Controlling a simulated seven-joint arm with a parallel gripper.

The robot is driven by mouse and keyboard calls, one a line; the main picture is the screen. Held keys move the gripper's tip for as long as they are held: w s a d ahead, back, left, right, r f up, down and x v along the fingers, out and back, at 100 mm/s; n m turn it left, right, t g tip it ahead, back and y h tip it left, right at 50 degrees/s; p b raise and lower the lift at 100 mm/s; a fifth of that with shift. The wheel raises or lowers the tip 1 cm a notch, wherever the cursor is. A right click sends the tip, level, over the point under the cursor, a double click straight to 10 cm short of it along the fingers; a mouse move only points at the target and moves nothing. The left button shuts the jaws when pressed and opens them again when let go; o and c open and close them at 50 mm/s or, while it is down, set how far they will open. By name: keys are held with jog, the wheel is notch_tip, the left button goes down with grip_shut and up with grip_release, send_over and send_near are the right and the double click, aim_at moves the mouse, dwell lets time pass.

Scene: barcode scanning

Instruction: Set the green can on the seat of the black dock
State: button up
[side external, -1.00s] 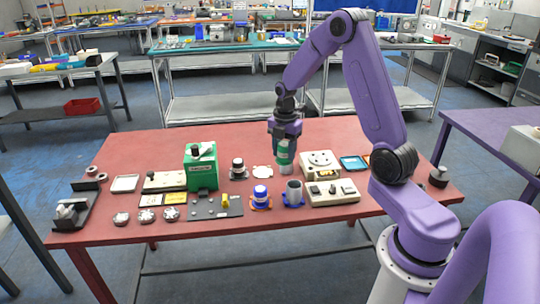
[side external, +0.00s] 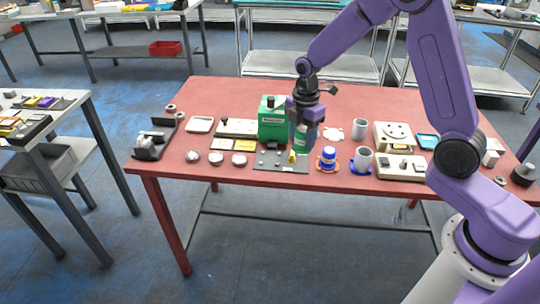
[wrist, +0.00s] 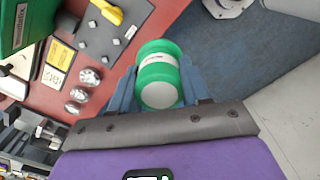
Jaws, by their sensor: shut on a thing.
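My gripper (side external: 302,122) is shut on the green can (side external: 301,139) and holds it above the table, in front of the right side of the green box. In the wrist view the can (wrist: 160,72) lies between my two fingers, with green ends and a white label band. The black dock (side external: 148,155) is at the table's left end, well to the left of my gripper, with a pale grey part standing on it. In the wrist view a dark piece at the lower left (wrist: 30,150) looks like the dock, partly cut off.
The green box (side external: 271,122) stands close left of my gripper. A grey plate (side external: 270,160) with a yellow lever lies below. Several metallic discs, cards and a white tray (side external: 200,124) lie towards the dock. A blue-white jar (side external: 327,158) and cups stand right.

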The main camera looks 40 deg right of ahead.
jog(key=w+f, duration=0.3)
jog(key=w, duration=0.1)
jog(key=w+f, duration=0.3)
jog(key=w, duration=0.1)
jog(key=w+a+f, duration=0.1)
jog(key=w+f, duration=0.2)
jog(key=w, duration=0.1)
jog(key=shift+w, duration=0.3)
jog(key=shift+w+f, duration=0.15)
jog(key=shift+f, duration=0.05)
jog(key=shift+w+f, duration=0.1)
jog(key=shift+f, duration=1.5)
jog(key=shift+f, duration=0.15)
jog(key=o, duration=1.1)
jog(key=shift+o, duration=0.2)
